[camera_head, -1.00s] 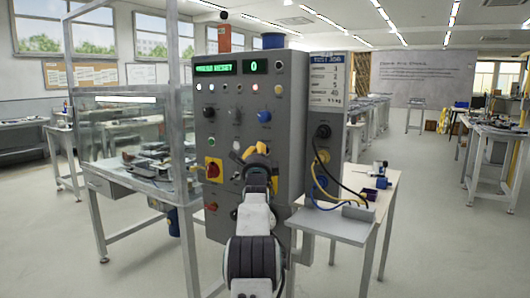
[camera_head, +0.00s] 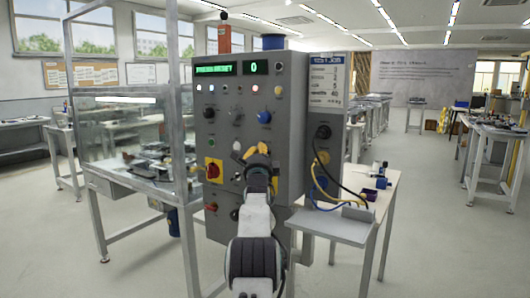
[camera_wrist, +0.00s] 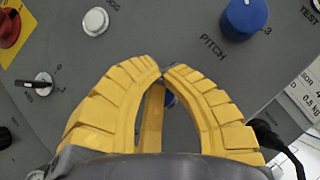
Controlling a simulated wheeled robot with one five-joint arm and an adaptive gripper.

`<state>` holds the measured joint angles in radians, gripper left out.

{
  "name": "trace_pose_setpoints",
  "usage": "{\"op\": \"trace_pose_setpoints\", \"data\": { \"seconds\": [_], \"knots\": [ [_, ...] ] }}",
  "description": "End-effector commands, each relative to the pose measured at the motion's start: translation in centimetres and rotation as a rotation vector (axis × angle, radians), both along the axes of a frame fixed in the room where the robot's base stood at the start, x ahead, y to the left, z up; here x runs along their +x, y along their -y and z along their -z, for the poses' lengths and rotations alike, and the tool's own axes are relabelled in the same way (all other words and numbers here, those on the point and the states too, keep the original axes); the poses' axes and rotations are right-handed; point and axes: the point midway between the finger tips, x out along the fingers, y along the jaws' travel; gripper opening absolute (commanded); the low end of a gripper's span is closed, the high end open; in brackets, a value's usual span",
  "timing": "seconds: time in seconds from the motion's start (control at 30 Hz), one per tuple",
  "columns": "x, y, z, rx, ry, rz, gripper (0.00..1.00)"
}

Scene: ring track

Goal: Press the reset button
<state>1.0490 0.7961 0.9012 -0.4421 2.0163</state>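The grey control panel (camera_head: 228,130) stands ahead, its green display (camera_head: 216,69) reading what looks like "PRESS RESET". My gripper (camera_head: 257,150) is in front of the panel's lower right part, its yellow fingers pointing at the panel. In the wrist view the fingertips (camera_wrist: 163,73) meet, with nothing seen held. A small blue part (camera_wrist: 169,98) shows between the fingers, mostly hidden; I cannot tell if it is the reset button. A white round button (camera_wrist: 96,21) lies up and left of the fingertips. No reset label is readable.
A blue PITCH knob (camera_wrist: 243,17) is up and right of the fingers. A small lever switch (camera_wrist: 39,84) and a red knob on yellow (camera_wrist: 10,24) are to the left. A side table (camera_head: 345,226) with cables stands right of the panel.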

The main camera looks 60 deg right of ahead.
Motion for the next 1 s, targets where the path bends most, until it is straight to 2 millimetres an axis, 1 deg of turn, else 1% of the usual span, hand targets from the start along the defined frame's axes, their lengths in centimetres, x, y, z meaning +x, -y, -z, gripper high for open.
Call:
{"op": "trace_pose_setpoints", "data": {
  "seconds": [1.0],
  "knots": [
    [-0.01, 0.63, -0.01, 0.001, 0.001, 0.004, 0.0]
  ]
}}
